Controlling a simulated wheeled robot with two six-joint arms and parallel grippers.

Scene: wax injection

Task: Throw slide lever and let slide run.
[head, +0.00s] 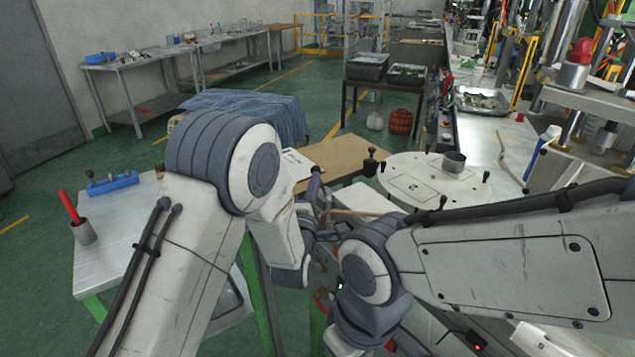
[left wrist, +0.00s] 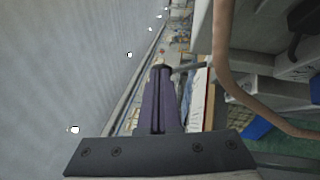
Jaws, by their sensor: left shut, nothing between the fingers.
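My left gripper (head: 315,183) shows in the head view as a small purple finger part beyond my left wrist. In the left wrist view its two purple fingers (left wrist: 161,72) lie together, shut and empty. A thin grey rod (left wrist: 190,68) shows beside the fingertips there; I cannot tell whether they touch. In the head view a short lever with a black knob (head: 370,154) stands upright at the left edge of a round white machine table (head: 415,170), right of the left gripper. I cannot tell which lever is the slide lever. My right gripper is hidden.
More black knobs (head: 486,176) and a dark metal cup (head: 454,161) are on the round table. A brown board (head: 345,155) lies behind. A side table at left holds a blue tool (head: 112,183) and a red-handled tool in a cup (head: 83,231). My arms crowd the middle.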

